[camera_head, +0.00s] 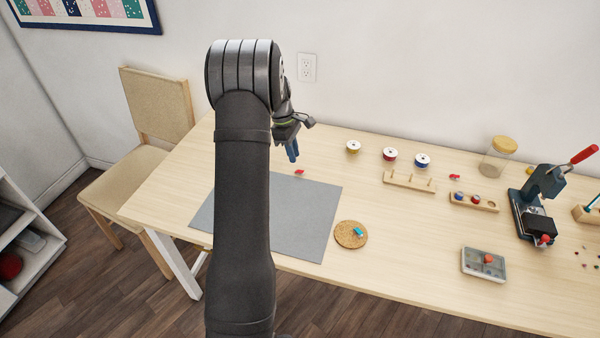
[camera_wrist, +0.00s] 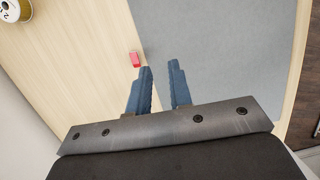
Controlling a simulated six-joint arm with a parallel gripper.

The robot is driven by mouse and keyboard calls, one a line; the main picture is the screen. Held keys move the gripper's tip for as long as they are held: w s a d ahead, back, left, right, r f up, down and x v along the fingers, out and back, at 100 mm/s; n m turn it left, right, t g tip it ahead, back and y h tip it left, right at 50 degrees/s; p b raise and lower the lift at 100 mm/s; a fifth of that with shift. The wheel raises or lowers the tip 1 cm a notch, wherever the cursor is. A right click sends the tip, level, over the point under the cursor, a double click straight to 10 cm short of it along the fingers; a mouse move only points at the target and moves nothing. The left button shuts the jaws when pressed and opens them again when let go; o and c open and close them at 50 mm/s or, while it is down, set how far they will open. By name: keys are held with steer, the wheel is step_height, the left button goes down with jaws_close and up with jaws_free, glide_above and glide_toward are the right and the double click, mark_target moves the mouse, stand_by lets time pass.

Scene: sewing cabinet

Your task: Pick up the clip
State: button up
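A small red clip (camera_head: 299,172) lies on the wooden table by the far edge of the grey mat. In the wrist view the red clip (camera_wrist: 135,59) lies on bare wood, just beyond and left of the left fingertip. My gripper (camera_head: 291,155) is above the table near this clip. In the wrist view my gripper (camera_wrist: 160,67) has its two blue fingers apart with nothing between them. Another small red piece (camera_head: 454,177) lies farther right, and a teal piece (camera_head: 359,231) lies on the cork coaster. Which one the task's clip is, I cannot tell for certain.
The grey mat (camera_head: 309,220) lies flat beside the cork coaster (camera_head: 341,238). Several thread spools, such as the yellow one (camera_head: 353,147), stand at the back. A peg rack (camera_head: 409,182), glass jar (camera_head: 496,158), press (camera_head: 540,200) and small tray (camera_head: 483,276) are to the right.

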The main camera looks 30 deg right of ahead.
steer(key=m+g+h, duration=0.1)
glide_toward(299, 170)
steer(key=f, duration=0.2)
steer(key=shift+s+a+f, duration=0.15)
steer(key=shift+s+f, duration=0.1)
steer(key=shift+f, duration=0.05)
steer(key=x, duration=0.5)
steer(key=shift+s+d, duration=0.25)
steer(key=shift+d, duration=0.05)
jaws_close()
